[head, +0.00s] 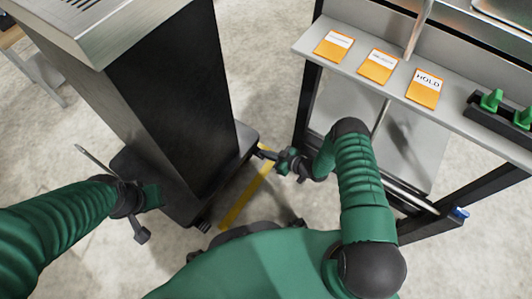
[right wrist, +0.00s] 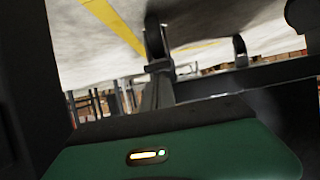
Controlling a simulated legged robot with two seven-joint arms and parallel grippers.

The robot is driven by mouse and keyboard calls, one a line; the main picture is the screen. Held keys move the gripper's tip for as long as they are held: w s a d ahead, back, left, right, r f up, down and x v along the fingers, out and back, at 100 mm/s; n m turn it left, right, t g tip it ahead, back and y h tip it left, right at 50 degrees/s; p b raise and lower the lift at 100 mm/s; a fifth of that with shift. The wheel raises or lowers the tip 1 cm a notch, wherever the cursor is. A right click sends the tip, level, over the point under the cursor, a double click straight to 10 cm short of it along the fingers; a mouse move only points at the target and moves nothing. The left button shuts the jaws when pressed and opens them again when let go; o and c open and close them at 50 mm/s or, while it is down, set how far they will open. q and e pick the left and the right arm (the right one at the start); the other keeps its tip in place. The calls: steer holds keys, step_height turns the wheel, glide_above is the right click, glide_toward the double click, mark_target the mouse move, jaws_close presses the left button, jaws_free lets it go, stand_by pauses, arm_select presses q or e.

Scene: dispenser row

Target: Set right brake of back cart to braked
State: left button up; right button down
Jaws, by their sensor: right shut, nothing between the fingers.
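A tall black cart with a steel top (head: 165,95) stands at the left in the head view. My right gripper (head: 264,154) is shut and empty, low beside the cart's near right base corner. I cannot tell whether it touches anything. In the right wrist view, which is upside down, a dark caster (right wrist: 156,40) and a farther caster (right wrist: 240,48) meet the floor. No brake lever can be made out clearly, so its setting is unclear.
A grey counter (head: 390,92) on a black frame stands at the right, bearing orange cards (head: 425,88) and a black holder with green pieces (head: 492,100). A small blue part (head: 459,213) sits low on its frame. A yellow floor line (head: 245,190) runs between; concrete floor lies open behind.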

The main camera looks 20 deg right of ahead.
arm_select(q)
steer(key=shift+f+b, duration=0.4)
steer(key=shift+f, duration=0.15)
arm_select(e)
steer(key=shift+s+d+f, duration=0.15)
steer(key=shift+s+f, duration=0.1)
steer(key=shift+f, duration=0.6)
arm_select(q)
steer(key=shift+r, duration=0.15)
arm_select(e)
steer(key=shift+r, duration=0.15)
arm_select(q)
steer(key=shift+r+p, duration=0.55)
steer(key=shift+p, duration=0.1)
arm_select(e)
steer(key=shift+r, duration=0.7)
